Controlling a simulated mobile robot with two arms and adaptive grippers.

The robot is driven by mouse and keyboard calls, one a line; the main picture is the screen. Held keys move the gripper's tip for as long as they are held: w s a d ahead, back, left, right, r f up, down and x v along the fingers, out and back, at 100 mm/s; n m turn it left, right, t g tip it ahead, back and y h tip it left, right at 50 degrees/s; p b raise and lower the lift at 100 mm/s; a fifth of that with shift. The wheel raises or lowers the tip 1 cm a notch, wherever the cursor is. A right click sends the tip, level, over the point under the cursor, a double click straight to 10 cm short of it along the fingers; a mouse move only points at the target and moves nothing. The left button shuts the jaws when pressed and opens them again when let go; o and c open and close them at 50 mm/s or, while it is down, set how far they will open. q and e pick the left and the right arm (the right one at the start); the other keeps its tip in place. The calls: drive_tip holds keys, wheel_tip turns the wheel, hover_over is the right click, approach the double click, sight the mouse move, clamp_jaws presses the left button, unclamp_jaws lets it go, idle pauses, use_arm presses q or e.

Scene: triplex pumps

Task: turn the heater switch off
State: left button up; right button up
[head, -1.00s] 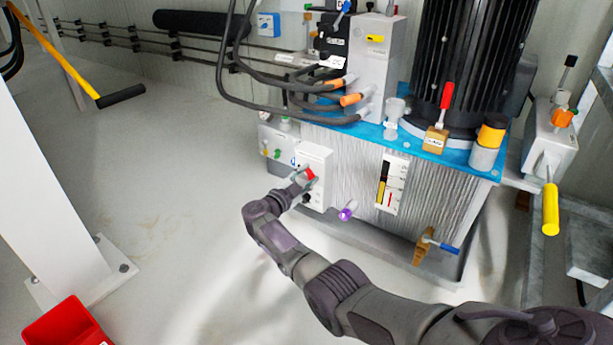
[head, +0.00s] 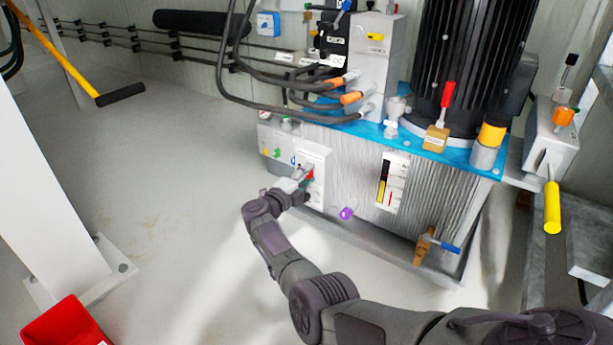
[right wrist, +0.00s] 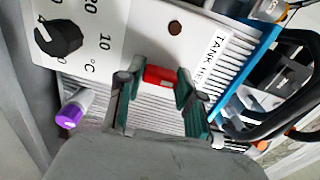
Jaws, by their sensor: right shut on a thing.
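The heater switch is a red handle (head: 310,174) on a white panel box (head: 316,158) on the front of the tank. In the right wrist view the red handle (right wrist: 160,76) lies between the green-padded fingers of my right gripper (right wrist: 157,92). Part of a label reading "TANK HEA" (right wrist: 212,58) is beside it. A black dial knob (right wrist: 58,38) with °C markings sits on the same panel. In the head view my right gripper (head: 303,178) is at the box, shut on the red handle and partly covering it. My left gripper is not in view.
A purple-ended fitting (head: 346,213) sticks out just right of the box. A level gauge (head: 391,182) and a blue-handled valve (head: 440,243) are further right. Black hoses (head: 222,75) hang above. The floor left of the tank is clear up to a white post (head: 45,170).

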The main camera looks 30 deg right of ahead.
drive_tip(key=shift+f+m, duration=0.15)
drive_tip(key=shift+m, duration=0.15)
drive_tip(key=o, duration=1.2)
drive_tip(key=shift+c, duration=0.2)
drive_tip(key=shift+s+a, duration=0.1)
drive_tip(key=shift+a, duration=0.05)
drive_tip(key=v, duration=0.7)
drive_tip(key=shift+a, duration=0.15)
